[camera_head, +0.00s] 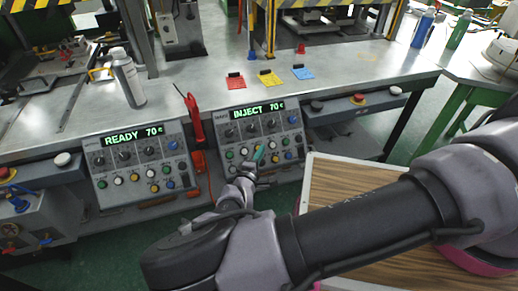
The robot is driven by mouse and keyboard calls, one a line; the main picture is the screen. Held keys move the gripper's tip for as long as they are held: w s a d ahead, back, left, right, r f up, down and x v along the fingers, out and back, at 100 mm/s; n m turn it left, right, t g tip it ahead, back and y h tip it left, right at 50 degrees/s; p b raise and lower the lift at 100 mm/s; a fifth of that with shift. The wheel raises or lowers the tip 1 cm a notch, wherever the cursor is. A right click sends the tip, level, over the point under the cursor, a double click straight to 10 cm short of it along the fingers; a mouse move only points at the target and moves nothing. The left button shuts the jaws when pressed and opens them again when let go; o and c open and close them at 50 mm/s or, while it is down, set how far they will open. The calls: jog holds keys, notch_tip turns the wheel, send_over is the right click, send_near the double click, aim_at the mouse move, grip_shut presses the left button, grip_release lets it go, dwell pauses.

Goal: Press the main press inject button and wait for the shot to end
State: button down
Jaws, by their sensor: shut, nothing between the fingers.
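The right-hand control box (230,127) is grey and stands under the front edge of the bench. Its lit green display (257,111) reads INJECT 70 C. Below the display are a row of dark knobs and rows of small coloured buttons. My gripper (257,157) is shut and empty, with its tip at the button area of this box. My gripper and wrist cover part of the lower buttons, so the inject button cannot be picked out. I cannot tell whether the tip touches a button.
A similar left control box (103,159) reads READY 70 C. A red-handled tool (193,118) hangs between the boxes. A wooden-topped surface (335,187) lies beneath my arm.

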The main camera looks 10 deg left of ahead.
jog(key=shift+s+d+r, duration=0.5)
jog(key=shift+s+r, duration=0.25)
jog(key=shift+r, duration=0.05)
jog(key=w+d+r+m+g, duration=0.3)
jog(key=d+r+m+g, duration=0.3)
jog(key=r, duration=0.5)
jog(key=w+d+r+m+g+h, duration=0.1)
jog(key=w+d+r+m+g, duration=0.25)
jog(key=d+r+m, duration=0.45)
jog(key=w+d+r+m+g, duration=0.2)
jog(key=d+r+m+g, duration=0.35)
jog(key=r, duration=0.85)
jog(key=s+d+r+m+t+y, duration=0.1)
jog(key=s+d+r+t, duration=0.1)
jog(key=s+d+r, duration=0.2)
jog(key=s+d+r+m+t+y, duration=0.1)
jog(key=s+d+r, duration=0.3)
jog(key=d+r, duration=0.4)
jog(key=s+d+r+m+t+y, duration=0.1)
jog(key=s+d+r, duration=0.3)
jog(key=r, duration=0.5)
jog(key=shift+d+r+t+y, duration=0.3)
jog(key=shift+d+t+y, duration=0.4)
jog(key=shift+d, duration=0.5)
jog(key=shift+w, duration=0.1)
dwell(0.5)
